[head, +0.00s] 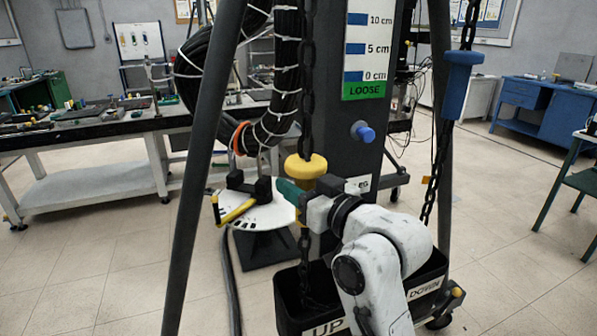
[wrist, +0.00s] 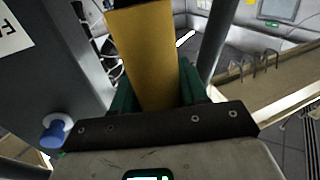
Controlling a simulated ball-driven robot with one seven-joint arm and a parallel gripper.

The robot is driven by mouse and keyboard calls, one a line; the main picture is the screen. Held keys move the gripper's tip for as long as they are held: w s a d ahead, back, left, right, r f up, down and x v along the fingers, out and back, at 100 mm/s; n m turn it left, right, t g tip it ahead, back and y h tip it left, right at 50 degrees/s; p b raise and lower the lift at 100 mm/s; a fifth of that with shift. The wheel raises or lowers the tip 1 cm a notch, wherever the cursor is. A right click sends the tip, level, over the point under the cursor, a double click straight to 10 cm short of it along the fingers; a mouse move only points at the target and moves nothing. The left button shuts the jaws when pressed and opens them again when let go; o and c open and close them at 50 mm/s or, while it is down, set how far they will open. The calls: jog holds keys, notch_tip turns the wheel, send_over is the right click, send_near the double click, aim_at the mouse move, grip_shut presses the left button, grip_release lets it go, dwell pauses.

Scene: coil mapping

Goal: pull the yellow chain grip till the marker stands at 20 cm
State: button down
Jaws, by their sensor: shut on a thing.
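The yellow chain grip (head: 305,168) hangs on the dark left chain (head: 307,70) in front of the grey column. My gripper (head: 293,190) reaches in from the right in the head view, and its green fingers are closed around the lower part of the grip. In the wrist view the yellow grip (wrist: 147,55) stands between the green fingers of my gripper (wrist: 155,98). The scale (head: 366,45) on the column shows 0, 5 and 10 cm above a green LOOSE field. Its upper part is cut off, and I see no marker on the visible part.
A blue grip (head: 459,84) hangs on the right chain. A blue knob (head: 362,131) sticks out of the column. A black bin (head: 434,275) labelled UP and DOWN stands below. A white disc (head: 262,218) with a yellow handle is left of my gripper. A dark tripod leg (head: 204,150) stands further left.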

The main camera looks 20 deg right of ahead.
notch_tip(320, 180, down, 3)
jog(key=shift+b, duration=0.4)
jog(key=c, duration=0.7)
grip_release()
jog(key=shift+r, duration=0.15)
jog(key=b+v, duration=0.1)
jog(key=v, duration=0.9)
jog(key=shift+s+d, duration=0.15)
jog(key=shift+s, duration=0.25)
